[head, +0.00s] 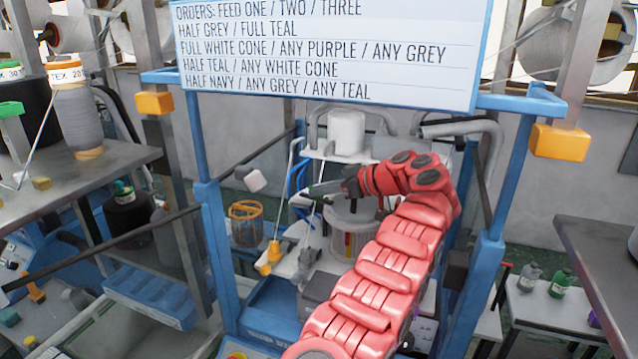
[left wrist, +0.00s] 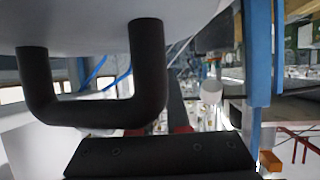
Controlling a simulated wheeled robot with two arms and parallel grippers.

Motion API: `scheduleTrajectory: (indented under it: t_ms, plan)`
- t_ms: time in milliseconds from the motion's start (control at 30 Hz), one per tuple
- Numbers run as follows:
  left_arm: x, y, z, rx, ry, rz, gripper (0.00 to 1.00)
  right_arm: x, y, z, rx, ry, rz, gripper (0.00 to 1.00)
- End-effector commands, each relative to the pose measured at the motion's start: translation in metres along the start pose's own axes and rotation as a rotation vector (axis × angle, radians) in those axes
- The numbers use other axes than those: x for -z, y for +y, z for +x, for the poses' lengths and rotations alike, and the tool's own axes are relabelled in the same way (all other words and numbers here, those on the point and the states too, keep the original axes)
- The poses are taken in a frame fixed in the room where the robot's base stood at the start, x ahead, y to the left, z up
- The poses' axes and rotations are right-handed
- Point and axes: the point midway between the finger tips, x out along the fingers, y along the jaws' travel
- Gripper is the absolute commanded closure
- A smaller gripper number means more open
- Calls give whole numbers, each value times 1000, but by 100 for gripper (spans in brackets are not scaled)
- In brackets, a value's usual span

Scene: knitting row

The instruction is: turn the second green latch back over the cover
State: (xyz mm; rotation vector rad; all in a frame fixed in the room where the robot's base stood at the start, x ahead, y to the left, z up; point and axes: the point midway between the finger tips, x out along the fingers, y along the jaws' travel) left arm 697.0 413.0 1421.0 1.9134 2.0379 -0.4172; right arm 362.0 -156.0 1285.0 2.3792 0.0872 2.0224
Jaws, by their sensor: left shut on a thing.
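My left gripper (head: 338,187) reaches in from the red arm to the machine in the middle of the head view. In the left wrist view a pale curved surface (left wrist: 85,30) with a black U-shaped handle (left wrist: 95,111) fills the upper left. My right gripper is not in view.
A blue frame (head: 212,225) surrounds the machine, with an orders board (head: 325,50) above. A white cone (head: 346,132) stands behind the gripper. Shelves with cones flank the frame.

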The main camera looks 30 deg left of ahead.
Motion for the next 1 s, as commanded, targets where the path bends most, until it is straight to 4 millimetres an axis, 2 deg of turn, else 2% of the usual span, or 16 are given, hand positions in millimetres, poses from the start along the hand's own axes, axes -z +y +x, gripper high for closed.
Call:
scheduleTrajectory:
  t_ms: [233, 800, 833, 967, 1000]
  plan:
    - [2, -4, -1, 35, 18, -10, 100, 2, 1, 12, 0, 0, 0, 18]
    - [10, -7, -2, 46, 38, -27, 100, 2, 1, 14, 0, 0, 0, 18]
    - [10, -7, -2, 46, 39, -27, 83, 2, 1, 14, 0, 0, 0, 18]
    - [9, -7, -2, 47, 37, -27, 59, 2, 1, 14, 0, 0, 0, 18]
    - [9, -7, -1, 47, 37, -26, 56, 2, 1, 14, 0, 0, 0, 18]
